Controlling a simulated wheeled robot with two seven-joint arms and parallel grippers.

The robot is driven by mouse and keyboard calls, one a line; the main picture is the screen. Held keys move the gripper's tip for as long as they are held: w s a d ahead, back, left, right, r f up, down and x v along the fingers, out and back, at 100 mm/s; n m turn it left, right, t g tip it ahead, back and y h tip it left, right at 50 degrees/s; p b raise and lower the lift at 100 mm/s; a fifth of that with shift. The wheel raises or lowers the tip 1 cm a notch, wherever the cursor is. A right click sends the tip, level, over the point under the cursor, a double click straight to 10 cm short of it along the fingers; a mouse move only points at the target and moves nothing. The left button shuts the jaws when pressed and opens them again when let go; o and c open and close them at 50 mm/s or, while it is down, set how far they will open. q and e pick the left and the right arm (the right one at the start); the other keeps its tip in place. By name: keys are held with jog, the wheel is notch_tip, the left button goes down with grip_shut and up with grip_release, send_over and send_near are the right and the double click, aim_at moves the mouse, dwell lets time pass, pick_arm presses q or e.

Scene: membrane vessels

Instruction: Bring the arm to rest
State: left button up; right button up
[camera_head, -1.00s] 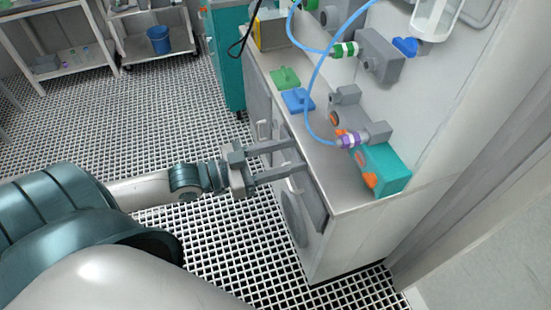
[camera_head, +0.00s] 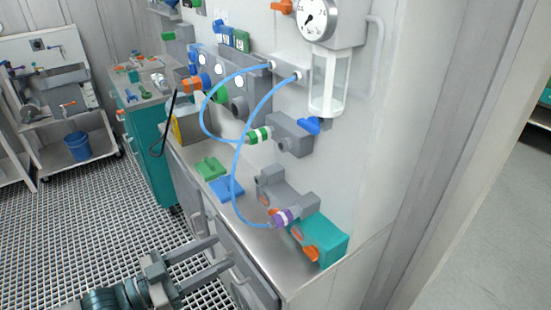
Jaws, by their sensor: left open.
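My left gripper (camera_head: 212,262) shows at the bottom, left of centre, with its two long grey fingers apart and nothing between them. The fingers point right, toward the front of the steel-topped cabinet (camera_head: 231,259). Whether the fingertips touch the cabinet front, I cannot tell. My left arm comes in from the bottom edge and is mostly cut off. My right gripper is not in view.
On the cabinet top are a green block (camera_head: 210,168), a blue block (camera_head: 227,188) and a teal box (camera_head: 322,241). Blue hoses (camera_head: 236,158) run to wall fittings. A gauge (camera_head: 316,19) hangs above. A blue bucket (camera_head: 77,147) stands on a cart. Grated floor at left is clear.

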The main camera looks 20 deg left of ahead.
pick_arm(q)
jog(key=a+f+n+g+y, duration=0.1)
jog(key=a+f+n+y, duration=0.2)
jog(key=f, duration=1.3)
jog(key=a+f+n+g+y, duration=0.1)
jog(key=a+f+y, duration=0.3)
jog(key=f, duration=1.3)
jog(key=s+d+f+g, duration=0.1)
jog(key=s+d+f, duration=0.4)
jog(key=f, duration=0.2)
jog(key=s+d+f+g+y, duration=0.1)
jog(key=s+d+f+g, duration=0.1)
jog(key=s+d+f, duration=0.3)
jog(key=s+d+f+n+g+y, duration=0.1)
jog(key=s+d+f, duration=0.4)
jog(key=f, duration=0.6)
jog(key=shift+s+d+f+g, duration=0.15)
jog(key=shift+d+f+g, duration=0.05)
jog(key=shift+d+g, duration=0.45)
jog(key=shift+a, duration=0.15)
